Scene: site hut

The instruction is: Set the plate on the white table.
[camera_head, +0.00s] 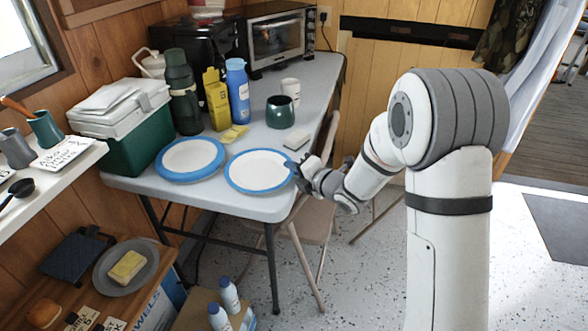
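A white plate with a blue rim (258,172) is at the near right part of the white table (235,206), close to its right edge. It looks level; whether it rests fully on the tabletop or is slightly above it I cannot tell. My gripper (298,168) is at the plate's right rim, with its dark fingers overlapping the rim. The fingers are too small and dark to show whether they are closed on it. A second blue-rimmed plate (190,157) lies on the table just to the left, with a thicker-looking rim.
A folding chair (315,220) stands right of the table.

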